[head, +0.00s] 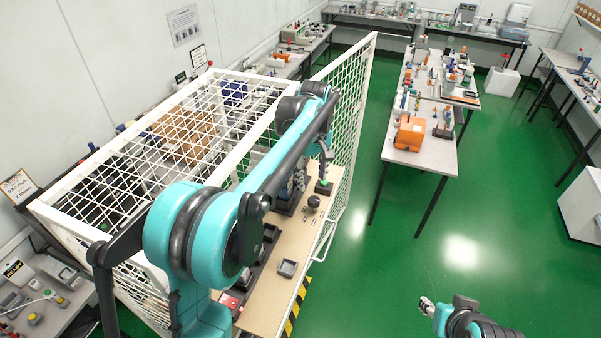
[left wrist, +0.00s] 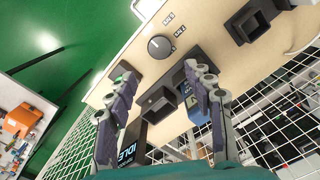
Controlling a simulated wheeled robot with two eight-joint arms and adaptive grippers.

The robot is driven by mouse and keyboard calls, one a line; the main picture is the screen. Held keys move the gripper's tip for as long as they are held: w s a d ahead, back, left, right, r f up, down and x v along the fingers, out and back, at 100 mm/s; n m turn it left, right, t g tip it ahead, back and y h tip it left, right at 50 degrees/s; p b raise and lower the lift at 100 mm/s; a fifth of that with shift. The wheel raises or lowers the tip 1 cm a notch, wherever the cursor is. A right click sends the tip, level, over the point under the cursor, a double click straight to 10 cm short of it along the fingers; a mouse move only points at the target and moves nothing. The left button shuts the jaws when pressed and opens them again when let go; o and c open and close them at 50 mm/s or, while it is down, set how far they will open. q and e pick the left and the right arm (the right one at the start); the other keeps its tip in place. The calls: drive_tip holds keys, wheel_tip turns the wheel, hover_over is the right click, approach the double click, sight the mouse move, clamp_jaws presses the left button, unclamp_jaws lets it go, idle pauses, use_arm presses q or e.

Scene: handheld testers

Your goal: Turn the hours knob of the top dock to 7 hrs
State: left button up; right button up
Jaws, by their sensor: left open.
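The round dark knob (left wrist: 159,47) sits on the beige panel in the left wrist view, with small printed labels beside it that I cannot read surely. A small pale mark shows on its face. The knob also shows in the head view (head: 313,202). My left gripper (left wrist: 163,78) is open, its two fingers apart with nothing between them. The knob lies beyond the fingertips, apart from them. In the head view my left gripper (head: 325,168) is over the panel, partly hidden by its arm. My right gripper (head: 427,305) is at the lower right, far from the panel; its opening is unclear.
Dark docks (left wrist: 158,104) stand on the panel near the fingers; one screen (left wrist: 127,150) reads IDLE. White mesh fencing (head: 345,110) surrounds the cell. Green floor lies open to the right.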

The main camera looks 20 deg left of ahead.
sight(313, 198)
use_arm(q)
drive_tip(key=shift+s+d+f, duration=1.1)
drive_tip(key=shift+f, duration=0.15)
drive_tip(key=f, duration=0.1)
drive_tip(key=w+a+f, duration=0.1)
drive_tip(key=f, duration=0.2)
drive_tip(key=shift+w+a, duration=0.25)
drive_tip(key=shift+s+f, duration=0.1)
drive_tip(key=shift+f, duration=0.05)
drive_tip(key=shift+s+d, duration=0.35)
drive_tip(key=shift+d, duration=0.05)
drive_tip(key=shift+w+a, duration=0.2)
drive_tip(key=c, duration=1)
drive_tip(key=shift+d, duration=0.1)
drive_tip(key=shift+c, duration=0.8)
use_arm(e)
drive_tip(key=shift+s+d+r, duration=0.3)
drive_tip(key=shift+s+d, duration=0.25)
drive_tip(key=shift+s, duration=0.1)
